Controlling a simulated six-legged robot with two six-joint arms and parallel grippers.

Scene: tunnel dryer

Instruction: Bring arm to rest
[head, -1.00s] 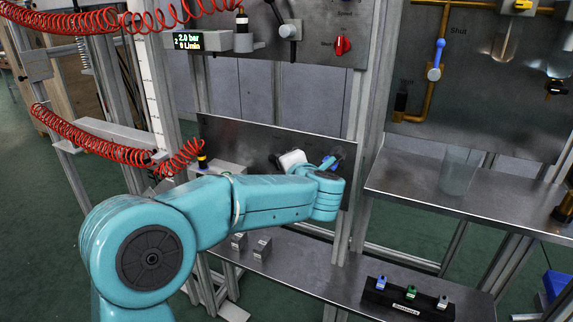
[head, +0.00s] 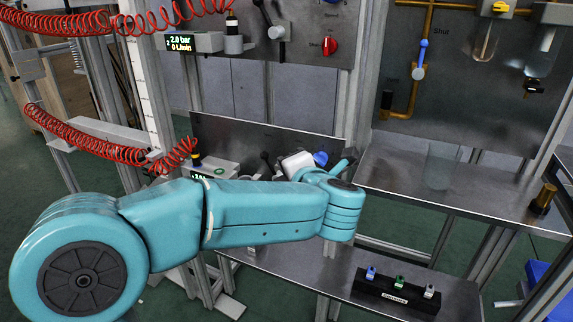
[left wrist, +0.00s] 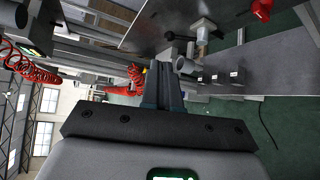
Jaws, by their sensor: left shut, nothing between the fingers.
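My left arm, in teal, comes in from the left of the head view and reaches across in front of the lower metal panel (head: 225,130). Its wrist end is bent back beside the right end of that panel. The fingers cannot be made out in the head view. In the left wrist view my left gripper (left wrist: 164,70) points away from the camera with its two dark fingers together and nothing between them. It appears clear of the bench and fittings. My right gripper is in neither view.
A metal shelf (head: 440,190) with a clear beaker (head: 438,168) stands at right. The lower bench (head: 335,272) carries a black holder (head: 395,292) with several coloured pieces. Red coiled hoses (head: 85,140) hang at left. Small grey blocks (left wrist: 220,77) show in the left wrist view.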

